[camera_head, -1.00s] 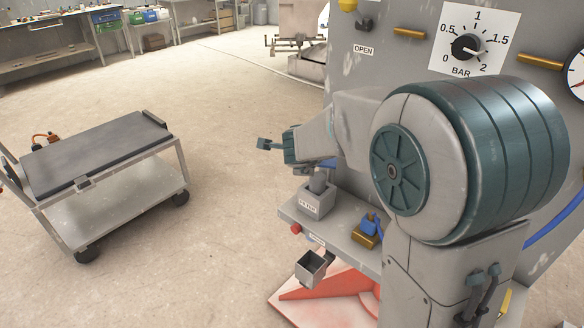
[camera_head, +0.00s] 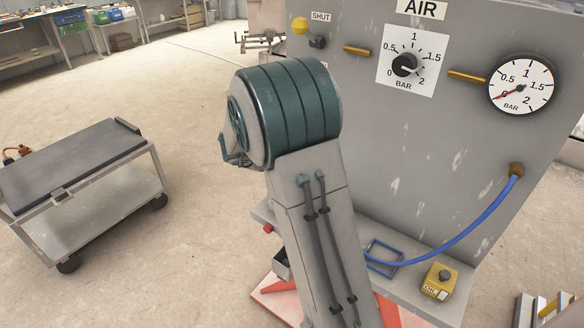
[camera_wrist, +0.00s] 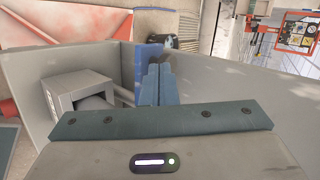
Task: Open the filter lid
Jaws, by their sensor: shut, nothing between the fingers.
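The filter's labelled box does not show in the head view, where my arm covers that part of the ledge. In the wrist view a light grey box (camera_wrist: 75,92) with a rounded part in its opening stands left of my fingers. I cannot tell whether it is the filter or its lid. My gripper (camera_wrist: 158,76) is shut and empty, its teal fingers close together. A blue piece (camera_wrist: 148,54) shows behind the fingertips. I cannot tell whether they touch it. The gripper is hidden behind my arm in the head view.
The grey panel (camera_head: 430,140) carries a dial (camera_head: 405,65), a gauge (camera_head: 520,84) and a blue hose (camera_head: 470,235). A yellow box (camera_head: 437,281) and a blue frame (camera_head: 383,258) are on the ledge. A cart (camera_head: 80,185) stands left, with clear floor between.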

